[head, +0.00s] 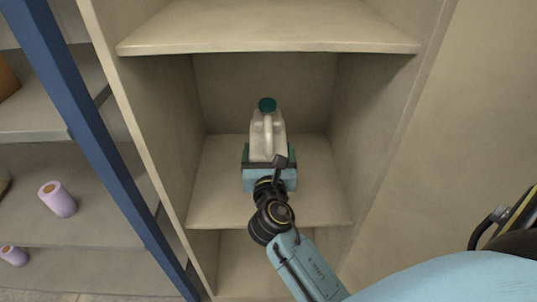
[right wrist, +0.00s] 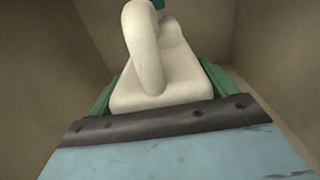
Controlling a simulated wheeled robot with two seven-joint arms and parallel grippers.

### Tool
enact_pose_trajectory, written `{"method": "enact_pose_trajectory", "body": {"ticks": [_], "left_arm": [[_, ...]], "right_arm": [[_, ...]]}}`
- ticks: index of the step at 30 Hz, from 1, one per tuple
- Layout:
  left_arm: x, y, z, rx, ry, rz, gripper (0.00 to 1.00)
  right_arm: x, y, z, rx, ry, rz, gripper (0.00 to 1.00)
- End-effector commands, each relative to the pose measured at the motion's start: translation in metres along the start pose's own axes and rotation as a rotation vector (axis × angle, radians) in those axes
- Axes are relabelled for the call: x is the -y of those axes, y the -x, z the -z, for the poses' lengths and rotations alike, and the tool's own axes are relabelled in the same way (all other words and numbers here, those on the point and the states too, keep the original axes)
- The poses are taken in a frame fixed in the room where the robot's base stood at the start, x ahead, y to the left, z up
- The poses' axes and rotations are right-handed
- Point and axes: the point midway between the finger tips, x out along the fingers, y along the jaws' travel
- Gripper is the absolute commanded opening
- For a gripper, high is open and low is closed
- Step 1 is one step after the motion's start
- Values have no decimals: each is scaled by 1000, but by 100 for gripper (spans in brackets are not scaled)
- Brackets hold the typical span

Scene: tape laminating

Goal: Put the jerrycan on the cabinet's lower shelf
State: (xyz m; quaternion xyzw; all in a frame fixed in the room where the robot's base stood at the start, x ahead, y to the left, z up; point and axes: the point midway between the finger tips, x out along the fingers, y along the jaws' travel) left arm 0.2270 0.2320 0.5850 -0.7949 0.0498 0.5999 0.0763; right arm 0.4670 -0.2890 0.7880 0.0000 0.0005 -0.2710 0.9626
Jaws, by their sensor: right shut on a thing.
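The jerrycan (head: 266,138) is off-white with a dark green cap and a loop handle. It stands upright inside the cabinet's compartment, over the lower shelf (head: 215,195). My right gripper (head: 268,160), with a light blue body and green fingers, is shut on the jerrycan from the front. In the right wrist view the jerrycan (right wrist: 160,88) sits between the green fingers, handle towards the camera. The gripper hides the jerrycan's base in the head view, so I cannot tell whether it touches the shelf. My left gripper is not in view.
The cabinet's upper shelf (head: 270,32) runs above the jerrycan. Side walls flank it, with free shelf on both sides. Another opening (head: 245,265) lies below. At left stands a rack with a blue post (head: 100,150) and lilac rolls (head: 57,199).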

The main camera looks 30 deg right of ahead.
Motion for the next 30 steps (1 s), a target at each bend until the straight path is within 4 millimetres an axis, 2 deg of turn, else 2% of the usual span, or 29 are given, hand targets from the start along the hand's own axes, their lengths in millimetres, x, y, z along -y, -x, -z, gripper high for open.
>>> {"method": "enact_pose_trajectory", "body": {"ticks": [11, 12, 15, 25, 30], "left_arm": [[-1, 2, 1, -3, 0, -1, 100], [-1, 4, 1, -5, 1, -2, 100], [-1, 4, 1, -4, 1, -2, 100], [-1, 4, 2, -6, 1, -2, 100], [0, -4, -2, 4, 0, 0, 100]], "right_arm": [[0, 0, -1, 7, 0, -1, 13], [0, 0, 2, 0, 1, 0, 86], [0, 0, 2, 0, 1, 0, 99], [0, 2, -1, 0, 0, 0, 100], [0, 30, 0, -4, 0, 0, 100]]}}
